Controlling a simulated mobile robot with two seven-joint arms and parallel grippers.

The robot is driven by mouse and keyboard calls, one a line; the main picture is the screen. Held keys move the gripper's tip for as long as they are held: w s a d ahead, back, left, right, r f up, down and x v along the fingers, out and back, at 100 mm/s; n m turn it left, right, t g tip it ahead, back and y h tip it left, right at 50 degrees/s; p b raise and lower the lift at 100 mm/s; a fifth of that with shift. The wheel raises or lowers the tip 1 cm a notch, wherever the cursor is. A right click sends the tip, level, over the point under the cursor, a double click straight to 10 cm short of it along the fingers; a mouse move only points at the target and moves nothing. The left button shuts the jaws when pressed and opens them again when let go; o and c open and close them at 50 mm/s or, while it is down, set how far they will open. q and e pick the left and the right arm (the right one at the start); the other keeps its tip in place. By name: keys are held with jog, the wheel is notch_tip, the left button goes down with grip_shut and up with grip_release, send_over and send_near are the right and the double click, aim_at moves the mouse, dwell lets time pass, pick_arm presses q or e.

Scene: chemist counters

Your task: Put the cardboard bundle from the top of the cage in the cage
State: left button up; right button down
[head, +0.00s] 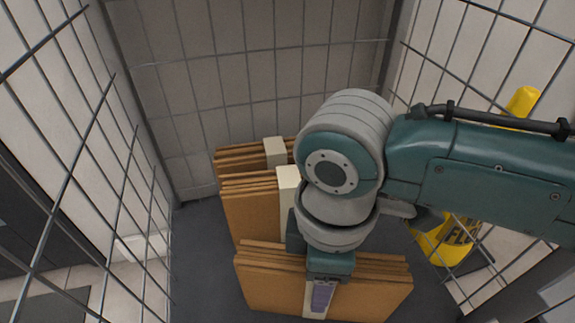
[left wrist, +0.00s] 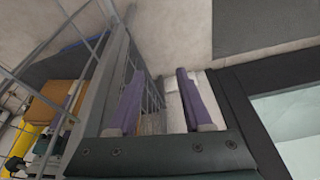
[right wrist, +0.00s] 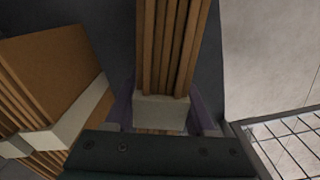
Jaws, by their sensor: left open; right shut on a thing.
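The front cardboard bundle (head: 268,283), brown sheets with a cream band, stands upright inside the wire cage (head: 140,150). My right gripper (head: 321,296) is shut on it at the band, from above. In the right wrist view the bundle (right wrist: 172,45) runs out between the purple fingers (right wrist: 160,115). Whether its underside touches the cage floor (head: 200,265) is hidden. My left gripper (left wrist: 160,75) is open and empty in the left wrist view, beside the cage bars; it is outside the head view.
Two more banded bundles stand behind the held one, a middle one (head: 250,212) and a rear one (head: 232,158), partly hidden by my right arm. A yellow wet-floor sign (head: 445,240) stands beyond the right mesh. Cage floor is free at the left.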

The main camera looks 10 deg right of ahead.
jog(key=shift+c, duration=1.2)
grip_release()
